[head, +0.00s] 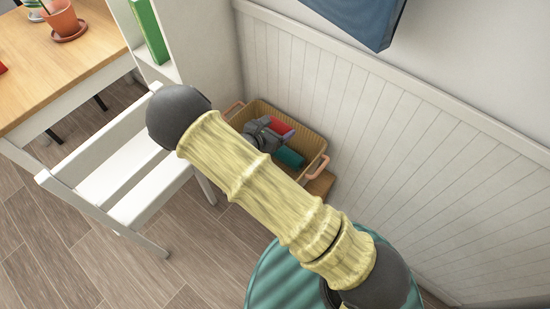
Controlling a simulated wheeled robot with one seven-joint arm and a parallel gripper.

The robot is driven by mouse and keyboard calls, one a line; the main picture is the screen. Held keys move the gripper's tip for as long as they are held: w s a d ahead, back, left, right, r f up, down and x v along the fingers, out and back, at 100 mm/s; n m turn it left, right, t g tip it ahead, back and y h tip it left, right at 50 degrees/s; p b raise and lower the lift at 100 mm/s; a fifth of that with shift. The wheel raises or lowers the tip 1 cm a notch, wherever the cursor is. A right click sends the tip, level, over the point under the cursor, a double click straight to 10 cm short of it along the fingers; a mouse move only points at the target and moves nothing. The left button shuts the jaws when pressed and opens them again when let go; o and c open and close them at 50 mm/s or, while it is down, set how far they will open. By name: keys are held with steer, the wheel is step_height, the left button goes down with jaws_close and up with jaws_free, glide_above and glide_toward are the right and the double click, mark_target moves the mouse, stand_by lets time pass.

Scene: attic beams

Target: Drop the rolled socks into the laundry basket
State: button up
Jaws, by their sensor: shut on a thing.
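The laundry basket (314,144) is a tan woven box with pinkish handles, on the floor against the panelled wall. My dark grey gripper (266,131) is over the basket's opening, partly behind my yellow-sleeved arm. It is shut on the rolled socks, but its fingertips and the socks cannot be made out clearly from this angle. A red and blue item (282,126) shows beside the gripper and a teal item (291,158) shows lower in the basket. I cannot tell whether either is touching the gripper.
A white chair (128,170) stands left of the basket, by a wooden table (75,68) with a potted plant (61,18). A white shelf with a green book (148,30) is behind the chair. The floor at lower left is clear.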

step_height(320, 180, down, 2)
steer(key=shift+b, duration=0.45)
steer(key=o, duration=1)
steer(key=shift+r, duration=0.1)
steer(key=p+v, duration=0.2)
steer(key=v, duration=1.5)
steer(key=shift+s+a, duration=0.1)
steer(key=shift+a, duration=0.05)
